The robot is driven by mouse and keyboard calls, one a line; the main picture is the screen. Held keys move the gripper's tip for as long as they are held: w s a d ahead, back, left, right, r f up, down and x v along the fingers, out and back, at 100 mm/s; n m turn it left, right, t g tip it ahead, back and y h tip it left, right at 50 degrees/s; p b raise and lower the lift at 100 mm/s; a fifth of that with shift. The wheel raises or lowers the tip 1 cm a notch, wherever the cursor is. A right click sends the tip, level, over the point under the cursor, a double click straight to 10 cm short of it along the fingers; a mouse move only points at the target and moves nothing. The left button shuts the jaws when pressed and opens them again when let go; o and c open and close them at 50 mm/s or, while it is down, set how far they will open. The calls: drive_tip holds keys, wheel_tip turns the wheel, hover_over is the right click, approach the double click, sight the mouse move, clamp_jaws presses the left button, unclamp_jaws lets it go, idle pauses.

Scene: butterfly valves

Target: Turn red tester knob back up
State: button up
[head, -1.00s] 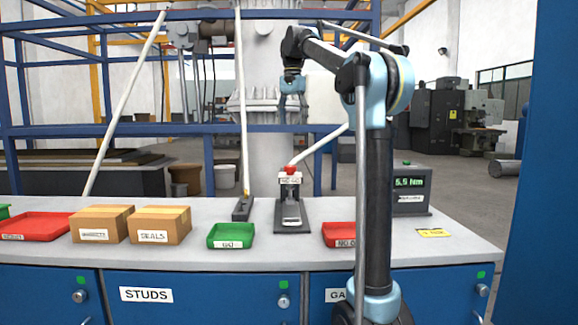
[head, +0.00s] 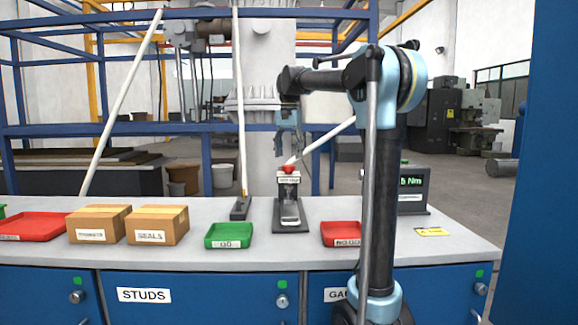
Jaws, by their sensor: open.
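The red knob (head: 288,169) sits on top of the small tester stand (head: 290,205), which stands on a dark base plate on the grey bench. The knob's exact turn angle is too small to tell. A pale bar runs up and to the right from beside the knob. My gripper (head: 280,152) hangs from my arm just above the knob, pointing down and slightly to its left. It is open and empty, and appears apart from the knob. A torque display (head: 411,182) with green digits stands at right, partly hidden by my arm.
On the bench (head: 270,255) are a green tray (head: 229,243), a red tray (head: 340,242), two cardboard boxes (head: 157,225), a larger red tray (head: 30,237) and a dark block (head: 240,208) with an upright bar. A yellow label (head: 431,232) lies at right.

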sight(289, 168)
drive_tip(key=shift+f, duration=2.3)
drive_tip(key=c, duration=1.1)
